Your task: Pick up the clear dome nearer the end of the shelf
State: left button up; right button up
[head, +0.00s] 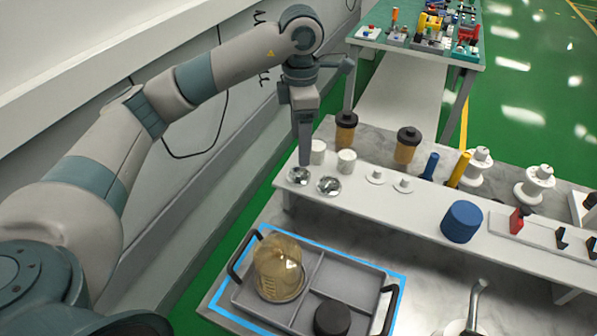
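Two small clear, shiny domes sit side by side on the white shelf near its left end. The dome nearer the end (298,176) is at the left, and the other dome (329,186) is just to its right. My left gripper (305,160) points straight down, with its tips at or just above the back edge of the end dome. I cannot tell whether it touches the dome. The fingers line up in this view, so their opening is hidden. My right gripper is not in view.
White cylinders (346,161) stand close behind the domes, and white pegged discs (375,177) lie to their right. Amber jars with black lids (407,146) stand behind the shelf. In front, a grey tray (316,272) holds a larger yellowish dome (279,267) and a black round piece (332,318).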

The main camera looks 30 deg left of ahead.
aim_at(301, 169)
pick_arm(q)
jog(key=shift+f+p, duration=0.5)
jog(key=shift+f, duration=1.55)
jog(key=shift+f+p, duration=0.5)
jog(key=shift+p, duration=0.2)
notch_tip(301, 169, down, 3)
jog(key=shift+p, duration=0.9)
jog(key=shift+f, duration=0.6)
jog(key=c, duration=1.2)
